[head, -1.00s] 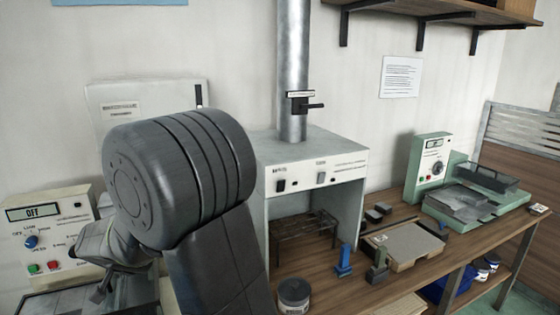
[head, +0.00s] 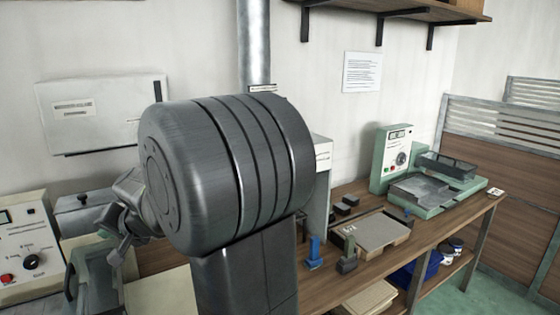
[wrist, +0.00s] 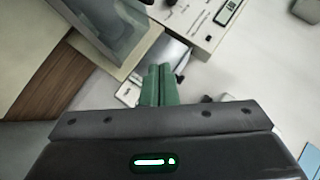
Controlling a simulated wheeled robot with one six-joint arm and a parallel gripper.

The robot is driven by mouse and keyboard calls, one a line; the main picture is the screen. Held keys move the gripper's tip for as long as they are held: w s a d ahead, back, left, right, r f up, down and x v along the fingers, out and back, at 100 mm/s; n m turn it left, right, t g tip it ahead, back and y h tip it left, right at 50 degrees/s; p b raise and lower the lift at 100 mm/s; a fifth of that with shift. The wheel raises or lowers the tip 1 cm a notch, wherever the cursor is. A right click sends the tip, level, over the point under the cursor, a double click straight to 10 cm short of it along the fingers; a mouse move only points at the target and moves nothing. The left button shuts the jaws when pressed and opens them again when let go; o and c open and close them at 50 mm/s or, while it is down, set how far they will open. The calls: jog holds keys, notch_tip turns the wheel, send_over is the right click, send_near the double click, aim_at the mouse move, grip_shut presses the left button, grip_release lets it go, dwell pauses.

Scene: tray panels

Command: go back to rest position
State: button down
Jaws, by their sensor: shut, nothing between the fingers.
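My gripper (wrist: 160,74) shows in the wrist view as two green fingers side by side, pressed together with nothing between them. It is apart from any surface that I can make out. In the head view my dark arm is folded up in the middle, its large round joint covering much of the fume hood. The wrist end points to the left, and the fingers cannot be made out clearly there.
A white control box (head: 28,250) stands at the left. The wooden bench (head: 440,235) runs right with a blue stand (head: 314,254), a beige board (head: 372,232) and a green device (head: 392,160). Floor (head: 490,298) is clear at far right.

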jog(key=shift+w+d+f+m+g+y+b, duration=0.2)
jog(key=shift+w+d+m+y+b, duration=0.3)
jog(key=shift+d+b, duration=0.4)
jog(key=shift+w+d+f+m+g+y+b, duration=0.15)
jog(key=shift+w+d+m+y+b, duration=0.15)
jog(key=shift+w+d+y+b, duration=0.55)
jog(key=shift+s+a, duration=0.15)
jog(key=shift+s, duration=0.2)
